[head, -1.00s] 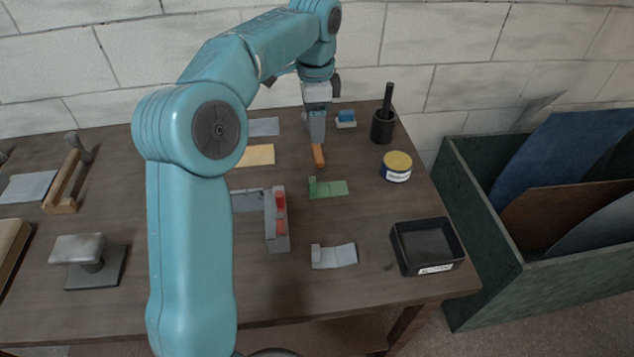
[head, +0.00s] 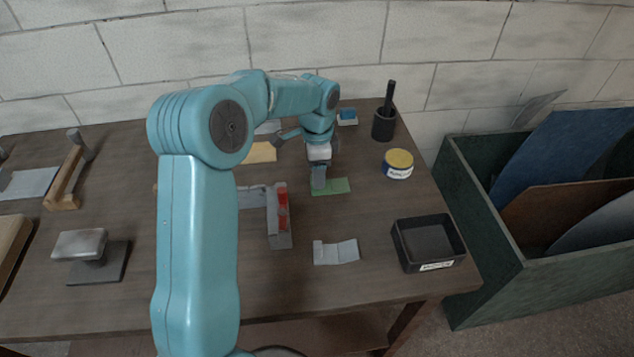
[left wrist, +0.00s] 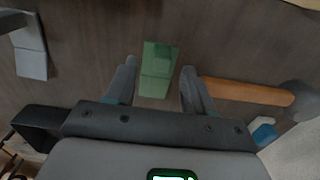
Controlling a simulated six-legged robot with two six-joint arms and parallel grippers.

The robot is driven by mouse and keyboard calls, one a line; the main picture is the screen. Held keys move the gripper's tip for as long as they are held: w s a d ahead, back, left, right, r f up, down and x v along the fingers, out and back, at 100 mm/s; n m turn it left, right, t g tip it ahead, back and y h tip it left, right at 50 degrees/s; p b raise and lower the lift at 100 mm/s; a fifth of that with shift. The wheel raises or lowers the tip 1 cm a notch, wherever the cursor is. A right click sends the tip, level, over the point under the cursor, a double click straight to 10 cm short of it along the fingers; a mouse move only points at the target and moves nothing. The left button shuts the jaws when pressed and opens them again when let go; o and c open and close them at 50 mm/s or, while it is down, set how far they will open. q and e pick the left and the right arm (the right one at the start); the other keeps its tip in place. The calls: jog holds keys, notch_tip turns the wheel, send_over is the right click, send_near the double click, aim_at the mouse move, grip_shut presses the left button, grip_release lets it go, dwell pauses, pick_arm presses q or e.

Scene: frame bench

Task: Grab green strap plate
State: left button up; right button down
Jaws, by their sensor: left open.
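The green strap plate (head: 339,186) lies on the bench, with its left part hidden behind my left gripper (head: 319,188) in the head view. In the left wrist view, the green strap plate (left wrist: 157,72) lies between the two fingers of my left gripper (left wrist: 158,85). The fingers are open, one on each side of it, with gaps visible. I cannot tell whether the fingertips are down at the plate's height. My right gripper is in neither view.
A wooden handle (left wrist: 245,91) lies beside the right finger in the left wrist view.

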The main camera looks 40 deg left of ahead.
pick_arm(q)
jog(key=shift+s+f, duration=0.1)
jog(key=shift+f, duration=0.35)
jog(key=shift+w+f, duration=0.2)
jog(key=shift+f, duration=0.05)
jog(key=shift+r, duration=0.1)
grip_shut()
